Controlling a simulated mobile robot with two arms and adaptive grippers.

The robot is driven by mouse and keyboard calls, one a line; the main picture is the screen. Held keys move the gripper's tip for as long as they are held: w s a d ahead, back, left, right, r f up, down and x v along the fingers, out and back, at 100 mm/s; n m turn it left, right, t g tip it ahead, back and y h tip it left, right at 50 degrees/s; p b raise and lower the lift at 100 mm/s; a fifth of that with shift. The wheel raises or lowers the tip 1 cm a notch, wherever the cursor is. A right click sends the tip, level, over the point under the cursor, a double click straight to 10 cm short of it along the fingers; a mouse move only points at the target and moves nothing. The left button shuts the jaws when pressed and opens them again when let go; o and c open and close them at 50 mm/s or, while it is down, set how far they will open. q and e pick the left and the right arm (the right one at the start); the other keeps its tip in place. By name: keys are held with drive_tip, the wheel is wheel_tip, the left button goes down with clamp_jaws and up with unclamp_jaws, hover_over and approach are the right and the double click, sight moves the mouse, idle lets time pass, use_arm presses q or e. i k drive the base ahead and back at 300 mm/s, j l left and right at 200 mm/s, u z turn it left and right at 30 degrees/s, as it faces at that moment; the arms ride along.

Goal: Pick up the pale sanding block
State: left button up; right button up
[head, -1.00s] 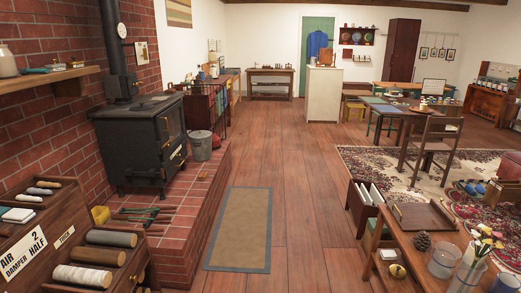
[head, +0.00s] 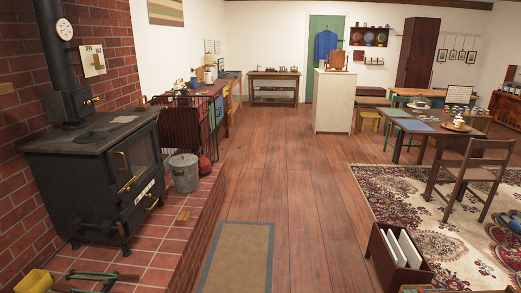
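I cannot pick out a pale sanding block with certainty in the head view. A small tan block-like piece (head: 182,217) lies on the brick hearth (head: 165,232), in front of the metal bucket; it is too small to tell what it is. Neither of my grippers shows in the head view.
A black stove (head: 100,170) stands on the hearth at left, with a grey bucket (head: 184,172) beside it. A mat (head: 238,255) lies on the open wood floor (head: 285,180). A dark box (head: 400,258) and a chair (head: 470,178) stand at right.

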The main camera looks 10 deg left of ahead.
sight(183, 217)
drive_tip(key=i+u, duration=0.1)
drive_tip(key=i, duration=0.85)
drive_tip(key=i+l, duration=0.2)
drive_tip(key=i, duration=0.75)
drive_tip(key=j+u, duration=0.05)
